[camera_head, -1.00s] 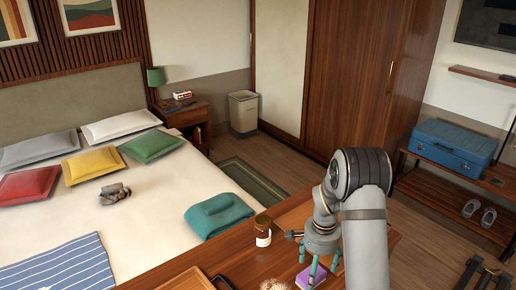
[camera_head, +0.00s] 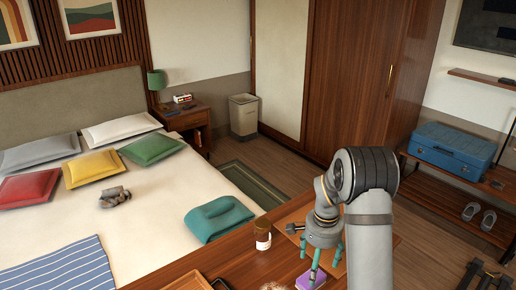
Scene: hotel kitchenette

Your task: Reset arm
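My arm reaches over the wooden counter (camera_head: 245,262) at the lower right of the picture. My gripper (camera_head: 322,262) points down, its teal fingers spread apart, with nothing seen between them. A purple sponge-like block (camera_head: 310,283) lies on the counter just below and beside the front finger. Whether the finger touches it I cannot tell.
A brown jar with a pale label (camera_head: 263,234) stands left of my gripper. A wooden tray (camera_head: 188,281) is at the counter's front left, and a board (camera_head: 287,222) lies behind my gripper. The bed (camera_head: 150,215) is beyond the counter.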

